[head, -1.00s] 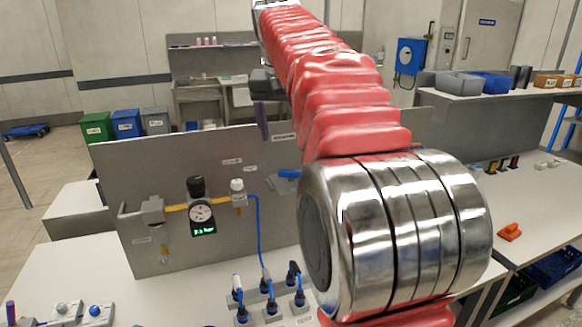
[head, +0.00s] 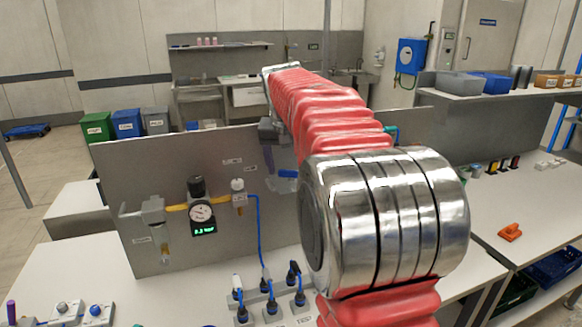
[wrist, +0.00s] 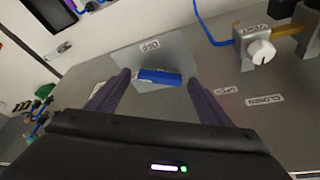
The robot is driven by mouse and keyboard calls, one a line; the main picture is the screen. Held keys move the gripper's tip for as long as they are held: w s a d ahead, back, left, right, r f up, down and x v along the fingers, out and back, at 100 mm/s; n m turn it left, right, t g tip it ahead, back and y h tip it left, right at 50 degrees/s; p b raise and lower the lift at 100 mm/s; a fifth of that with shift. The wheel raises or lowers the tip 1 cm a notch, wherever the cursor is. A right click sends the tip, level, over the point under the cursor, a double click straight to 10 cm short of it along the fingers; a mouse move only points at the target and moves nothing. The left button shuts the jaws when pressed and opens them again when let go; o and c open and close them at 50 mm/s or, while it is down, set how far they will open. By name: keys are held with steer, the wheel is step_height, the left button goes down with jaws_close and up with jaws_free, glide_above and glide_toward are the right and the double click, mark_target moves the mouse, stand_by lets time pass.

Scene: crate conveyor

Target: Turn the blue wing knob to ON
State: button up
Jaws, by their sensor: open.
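The blue wing knob (wrist: 158,77) is a long blue bar on a grey plate (wrist: 178,55). In the wrist view it lies nearly crosswise, tilted slightly. It also shows in the head view as a small blue piece (head: 287,174) on the upright panel, left of my silver wrist joint. My gripper (wrist: 157,74) is open, its two dark purple fingers at either end of the bar. I cannot tell whether they touch it. A small label (wrist: 150,45) sits above the knob, too small to read surely.
A white round valve knob (wrist: 261,52) with a yellow pipe and blue hose is close at the right in the wrist view. A pressure gauge (head: 201,213) is on the same panel (head: 115,175).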

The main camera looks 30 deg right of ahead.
steer(key=c, duration=1)
steer(key=shift+c, duration=0.2)
steer(key=shift+d+n, duration=0.1)
steer(key=shift+n, duration=0.2)
steer(key=shift+s+d+n+t+y, duration=0.1)
steer(key=shift+n+t+y, duration=0.3)
steer(key=shift+n, duration=0.85)
steer(key=shift+n+t+y, duration=0.2)
steer(key=shift+n+y, duration=0.3)
steer(key=shift+n, duration=0.75)
steer(key=o, duration=1)
steer(key=shift+o, duration=0.2)
steer(key=shift+r, duration=0.1)
